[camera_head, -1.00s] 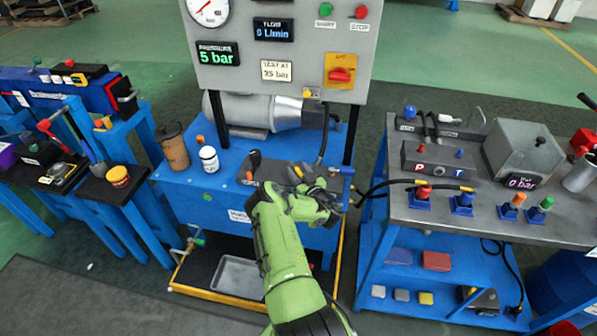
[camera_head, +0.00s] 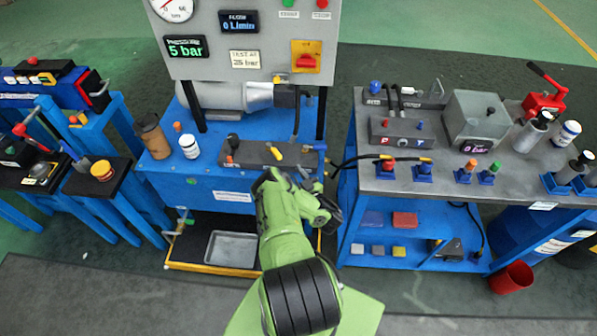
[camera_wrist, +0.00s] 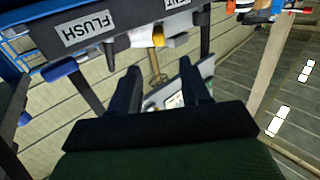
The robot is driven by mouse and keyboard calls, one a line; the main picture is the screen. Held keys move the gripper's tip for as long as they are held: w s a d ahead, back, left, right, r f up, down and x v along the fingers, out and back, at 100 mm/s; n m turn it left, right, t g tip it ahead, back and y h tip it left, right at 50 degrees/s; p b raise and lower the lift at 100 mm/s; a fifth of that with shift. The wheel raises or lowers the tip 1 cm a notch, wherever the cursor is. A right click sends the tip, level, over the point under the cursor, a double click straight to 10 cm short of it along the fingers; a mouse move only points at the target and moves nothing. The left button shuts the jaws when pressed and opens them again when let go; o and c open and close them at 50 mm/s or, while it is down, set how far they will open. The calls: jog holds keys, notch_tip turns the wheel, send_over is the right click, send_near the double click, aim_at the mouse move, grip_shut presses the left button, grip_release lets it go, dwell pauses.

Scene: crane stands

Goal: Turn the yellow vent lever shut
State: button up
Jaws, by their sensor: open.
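The yellow vent lever (camera_head: 277,152) sits on the dark valve block (camera_head: 252,154) at the front of the blue bench in the head view. It points up and left there. In the wrist view a yellow piece (camera_wrist: 172,41) shows below a partly cut-off label ending in "NT"; it looks like this lever. My gripper (camera_wrist: 160,78) is open and empty in the wrist view, its fingers pointing toward the underside of the block, with the yellow piece beyond the fingertips and apart from them. In the head view my gripper (camera_head: 325,212) is at the bench's front right, partly hidden by my arm.
A black hose (camera_head: 350,160) runs toward the right-hand blue cart (camera_head: 350,215). A grey tray (camera_head: 231,248) lies below the bench. The gauge panel (camera_head: 240,45) stands behind.

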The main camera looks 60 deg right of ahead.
jog(key=p+v, duration=0.2)
jog(key=shift+s+a, duration=0.15)
jog(key=shift+s, duration=0.2)
jog(key=shift+c, duration=0.3)
